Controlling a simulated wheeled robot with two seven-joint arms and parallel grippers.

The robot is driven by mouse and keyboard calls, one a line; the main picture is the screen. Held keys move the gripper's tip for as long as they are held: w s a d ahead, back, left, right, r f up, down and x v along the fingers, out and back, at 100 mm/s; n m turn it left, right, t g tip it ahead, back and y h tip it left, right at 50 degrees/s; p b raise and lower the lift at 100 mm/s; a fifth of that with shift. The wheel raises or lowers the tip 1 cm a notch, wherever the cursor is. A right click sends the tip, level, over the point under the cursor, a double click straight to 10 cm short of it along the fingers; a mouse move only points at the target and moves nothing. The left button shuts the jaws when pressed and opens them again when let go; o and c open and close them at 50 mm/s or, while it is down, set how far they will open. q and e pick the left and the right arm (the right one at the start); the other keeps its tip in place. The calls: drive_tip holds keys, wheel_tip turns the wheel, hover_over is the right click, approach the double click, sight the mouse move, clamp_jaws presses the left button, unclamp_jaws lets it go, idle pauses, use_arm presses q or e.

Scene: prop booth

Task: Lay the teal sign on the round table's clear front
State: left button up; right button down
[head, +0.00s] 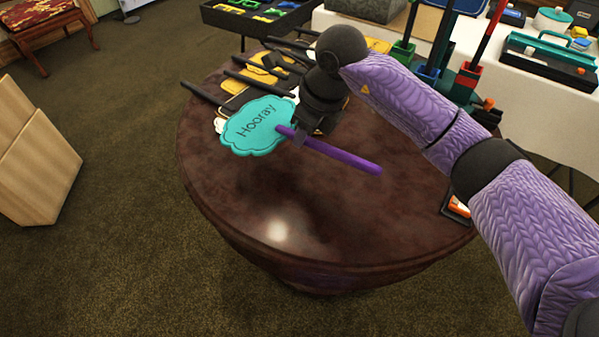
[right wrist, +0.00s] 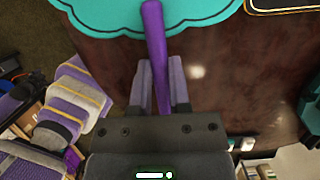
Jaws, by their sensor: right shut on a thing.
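The teal sign (head: 250,128) reads "Hooray" and has a purple stick (head: 345,158). My right gripper (head: 297,136) is shut on the stick, near the sign's head. The sign's face is turned up, over the left back part of the round brown table (head: 310,215). Whether it touches the tabletop I cannot tell. In the right wrist view the stick (right wrist: 154,35) runs between the fingers (right wrist: 160,72), with the teal head (right wrist: 110,18) beyond. The table's front is bare and glossy. My left gripper does not show.
Several signs with black sticks (head: 240,78) lie at the table's back left. Colored holders (head: 428,75) with upright sticks stand at the back right. A small orange and dark item (head: 458,206) lies at the right edge. A white-clothed table (head: 540,115) stands behind.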

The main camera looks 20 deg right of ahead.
sight(300, 177)
wheel_tip(300, 177, down, 10)
drive_tip(key=b, duration=0.4)
drive_tip(key=shift+f+b, duration=0.2)
drive_tip(key=shift+b, duration=0.2)
drive_tip(key=shift+r, duration=0.2)
drive_tip(key=shift+f, duration=0.2)
drive_tip(key=c, duration=0.8)
unclamp_jaws()
drive_tip(key=shift+o, duration=1.1)
drive_tip(key=shift+r, duration=0.15)
